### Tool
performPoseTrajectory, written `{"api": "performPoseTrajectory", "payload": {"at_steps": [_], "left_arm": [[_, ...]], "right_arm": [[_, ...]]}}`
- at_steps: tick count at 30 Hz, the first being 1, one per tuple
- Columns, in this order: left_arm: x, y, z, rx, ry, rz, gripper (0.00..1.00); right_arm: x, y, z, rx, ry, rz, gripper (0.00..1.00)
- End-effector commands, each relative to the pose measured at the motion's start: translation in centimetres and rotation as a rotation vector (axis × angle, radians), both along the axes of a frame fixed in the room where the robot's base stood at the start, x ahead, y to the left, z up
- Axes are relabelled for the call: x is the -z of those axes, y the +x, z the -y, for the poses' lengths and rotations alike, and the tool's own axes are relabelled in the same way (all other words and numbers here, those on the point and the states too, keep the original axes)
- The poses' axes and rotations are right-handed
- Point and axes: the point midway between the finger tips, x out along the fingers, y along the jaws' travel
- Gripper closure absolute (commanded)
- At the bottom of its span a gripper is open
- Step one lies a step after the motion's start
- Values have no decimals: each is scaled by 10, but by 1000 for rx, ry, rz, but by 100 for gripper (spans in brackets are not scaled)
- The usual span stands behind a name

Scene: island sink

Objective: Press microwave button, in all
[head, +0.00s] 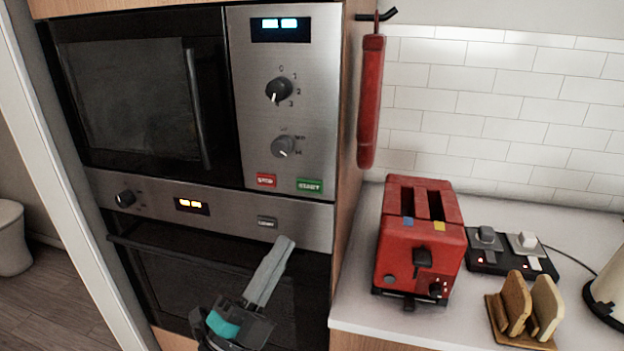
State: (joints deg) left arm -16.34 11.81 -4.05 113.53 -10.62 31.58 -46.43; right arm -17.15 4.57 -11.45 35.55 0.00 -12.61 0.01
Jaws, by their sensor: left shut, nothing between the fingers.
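The microwave (240,183) is built into a tall wooden cabinet at the upper left, with its dark door closed. Its steel panel carries a lit display (281,30), an upper dark knob (279,91) and a lower grey knob (284,146). Below them are a red STOP button (266,181) and a green START button (309,186). My left gripper (284,243) is shut and empty. Its fingertips point up, in front of the oven below the microwave, lower in the picture than both buttons. My right gripper is not in view.
An oven (220,285) with its own knob and display sits under the microwave. Right of the cabinet, the counter (357,302) holds a red toaster (420,240), a power strip (478,262) and a bread rack (520,342). A red mitt-like item (371,100) hangs from a hook.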

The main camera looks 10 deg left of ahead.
Motion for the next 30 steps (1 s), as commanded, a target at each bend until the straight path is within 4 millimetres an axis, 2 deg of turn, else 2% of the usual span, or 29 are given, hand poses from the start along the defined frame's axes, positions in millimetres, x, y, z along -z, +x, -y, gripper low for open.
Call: {"api": "performPoseTrajectory", "payload": {"at_steps": [1,3,6,19,23,30], "left_arm": [[-14,-5,1,-2,13,42,100],[-26,-11,3,-3,24,83,100],[-36,-15,4,-4,35,116,100],[-38,-15,4,-5,37,124,100],[-38,-6,5,-4,37,126,100],[-37,27,6,-4,37,126,100]], "right_arm": [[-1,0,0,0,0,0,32],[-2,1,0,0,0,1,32],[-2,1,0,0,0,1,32],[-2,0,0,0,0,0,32],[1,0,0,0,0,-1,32],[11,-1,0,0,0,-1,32]]}}
